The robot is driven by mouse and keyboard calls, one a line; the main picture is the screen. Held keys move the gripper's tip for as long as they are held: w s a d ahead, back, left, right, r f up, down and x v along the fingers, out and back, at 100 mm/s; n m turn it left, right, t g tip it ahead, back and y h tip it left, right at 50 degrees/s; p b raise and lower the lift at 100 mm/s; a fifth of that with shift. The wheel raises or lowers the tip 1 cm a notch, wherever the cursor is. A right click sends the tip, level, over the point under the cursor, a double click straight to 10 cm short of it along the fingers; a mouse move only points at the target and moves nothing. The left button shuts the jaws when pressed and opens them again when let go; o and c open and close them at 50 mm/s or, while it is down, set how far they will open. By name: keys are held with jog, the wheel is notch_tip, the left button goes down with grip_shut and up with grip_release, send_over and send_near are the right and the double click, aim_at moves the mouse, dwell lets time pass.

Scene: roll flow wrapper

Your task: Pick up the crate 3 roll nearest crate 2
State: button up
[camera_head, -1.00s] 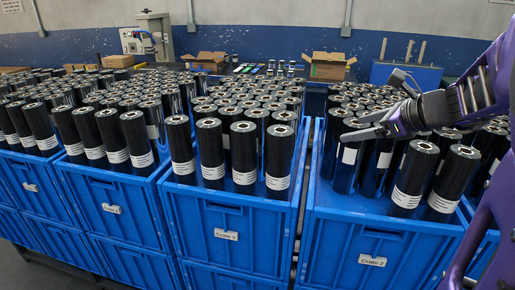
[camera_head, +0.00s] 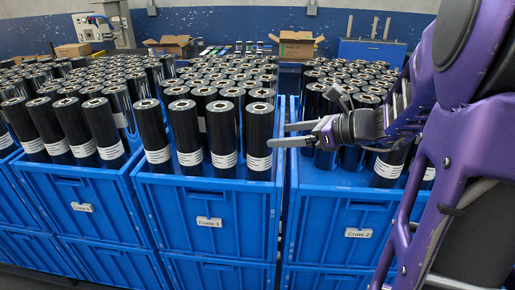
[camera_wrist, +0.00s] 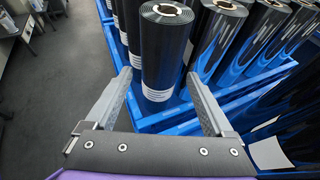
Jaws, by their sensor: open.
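Crate 3 (camera_head: 240,232) is a blue crate full of upright black rolls with white labels. Its front right roll (camera_head: 259,145) is the front-row one closest to crate 2 (camera_head: 322,228). My gripper (camera_head: 278,134) is open and level, with its fingers pointing left at that roll's right side. In the wrist view a black roll (camera_wrist: 163,50), seemingly this one, stands in line with the gap between my fingertips (camera_wrist: 158,75). One fingertip is to each side of it; I cannot tell whether they touch it. The gripper holds nothing.
Crate 2's rolls (camera_head: 388,166) stand behind and below my arm, partly hidden by it. Another roll (camera_wrist: 217,40) stands close to the right fingertip in the wrist view. Open floor (camera_wrist: 60,75) shows at the wrist view's left.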

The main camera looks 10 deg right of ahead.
aim_at(271, 136)
jog(key=x, duration=0.3)
jog(key=shift+f, duration=0.1)
jog(key=shift+f+b+x, duration=0.15)
jog(key=shift+b+x, duration=0.25)
jog(key=shift+x, duration=0.95)
jog(key=shift+f+b+x, duration=0.1)
jog(key=shift+b+x, duration=0.25)
jog(key=shift+x, duration=1)
jog(key=shift+d+r, duration=0.1)
jog(key=shift+d, duration=0.05)
grip_shut()
